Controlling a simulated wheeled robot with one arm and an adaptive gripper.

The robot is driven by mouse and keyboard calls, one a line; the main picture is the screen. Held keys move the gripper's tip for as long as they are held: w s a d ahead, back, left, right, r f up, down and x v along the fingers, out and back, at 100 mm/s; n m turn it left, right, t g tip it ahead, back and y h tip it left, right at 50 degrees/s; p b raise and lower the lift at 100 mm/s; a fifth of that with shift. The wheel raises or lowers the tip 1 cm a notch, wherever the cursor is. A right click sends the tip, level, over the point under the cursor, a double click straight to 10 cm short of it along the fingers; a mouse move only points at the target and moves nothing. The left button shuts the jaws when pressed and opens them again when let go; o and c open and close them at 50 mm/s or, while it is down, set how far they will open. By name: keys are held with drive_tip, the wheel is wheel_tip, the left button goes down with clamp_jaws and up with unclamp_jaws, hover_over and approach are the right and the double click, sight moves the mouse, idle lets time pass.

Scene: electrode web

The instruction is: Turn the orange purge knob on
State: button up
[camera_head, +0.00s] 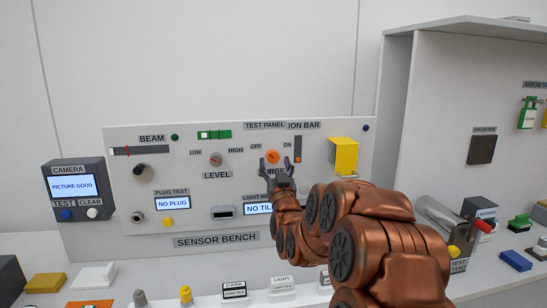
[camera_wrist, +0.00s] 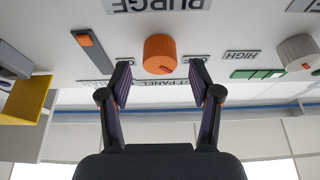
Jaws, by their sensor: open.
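The orange purge knob (camera_head: 272,157) sits on the upright white panel, between the OFF label on its left and the ON label on its right. A red pointer mark shows on it in the wrist view (camera_wrist: 160,54), where the panel appears upside down. My gripper (camera_head: 275,168) is in front of the knob. In the wrist view my gripper (camera_wrist: 158,80) is open and empty, its two fingers on either side of the knob's line. I cannot tell whether a finger touches the knob. The PURGE label is partly hidden by my gripper in the head view.
A grey level knob (camera_head: 215,159) is left of the purge knob. A slider with an orange end (camera_head: 298,158) and a yellow block (camera_head: 345,157) are to the right. A grey cabinet (camera_head: 398,100) stands right of the panel. Small blocks lie on the bench below.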

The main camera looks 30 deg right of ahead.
sight(273, 156)
drive_tip(key=shift+x, duration=1.4)
drive_tip(key=shift+c, duration=0.2)
drive_tip(key=c, duration=1.1)
